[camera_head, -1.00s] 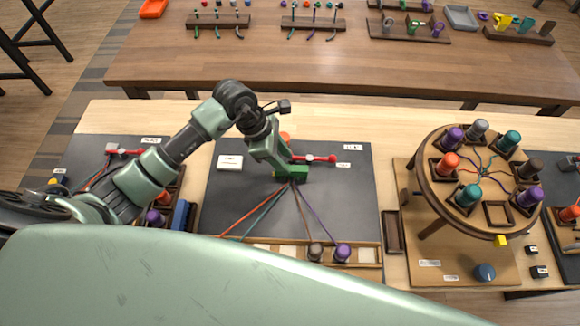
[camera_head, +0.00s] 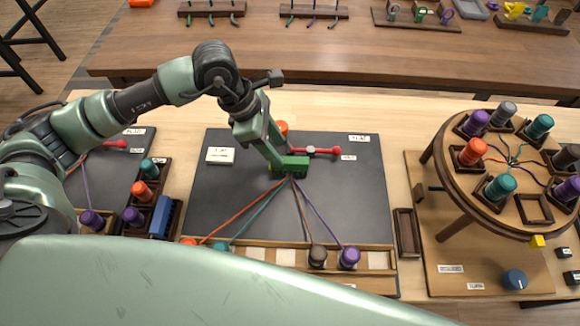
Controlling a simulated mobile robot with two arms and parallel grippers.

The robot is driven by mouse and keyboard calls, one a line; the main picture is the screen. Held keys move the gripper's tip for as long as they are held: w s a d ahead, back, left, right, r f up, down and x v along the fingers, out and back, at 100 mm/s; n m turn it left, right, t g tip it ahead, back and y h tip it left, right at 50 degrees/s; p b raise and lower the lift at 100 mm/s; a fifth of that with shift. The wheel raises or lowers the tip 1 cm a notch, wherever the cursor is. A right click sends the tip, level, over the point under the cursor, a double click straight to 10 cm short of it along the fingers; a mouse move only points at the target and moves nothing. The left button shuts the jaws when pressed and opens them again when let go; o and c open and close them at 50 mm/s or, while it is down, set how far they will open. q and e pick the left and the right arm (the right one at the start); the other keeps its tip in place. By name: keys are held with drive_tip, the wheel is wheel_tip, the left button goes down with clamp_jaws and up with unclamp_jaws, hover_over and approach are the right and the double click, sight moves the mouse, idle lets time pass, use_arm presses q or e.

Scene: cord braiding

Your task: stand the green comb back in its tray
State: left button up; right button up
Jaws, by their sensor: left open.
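The green comb (camera_head: 296,166) is a small green block on the dark mat, at the point where several cords come together. My left gripper (camera_head: 277,161) reaches down to the comb's left end with its jaws open. I cannot tell whether its fingers touch the comb or straddle it, as the arm hides part of that end. A narrow brown tray (camera_head: 407,233) stands empty just right of the mat. My right gripper is not in view.
Orange, teal, brown and purple bobbins sit along a wooden rack (camera_head: 379,260) at the mat's front. A red-ended bar (camera_head: 322,150) lies behind the comb. A round braiding stand (camera_head: 470,205) with several bobbins rises at right. A white card (camera_head: 220,155) lies on the mat.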

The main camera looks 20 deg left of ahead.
sight(286, 160)
use_arm(q)
drive_tip(key=shift+s+d+f+p, duration=0.1)
drive_tip(key=shift+d+f+p, duration=0.3)
drive_tip(key=shift+f, duration=0.3)
drive_tip(key=x, duration=0.2)
drive_tip(key=p+x, duration=0.1)
drive_tip(key=x, duration=0.1)
drive_tip(key=shift+w+f+p, duration=0.25)
drive_tip(key=shift+f+p, duration=0.05)
drive_tip(key=shift+f, duration=0.05)
drive_tip(key=shift+d+f, duration=0.1)
drive_tip(key=shift+f, duration=0.1)
clamp_jaws()
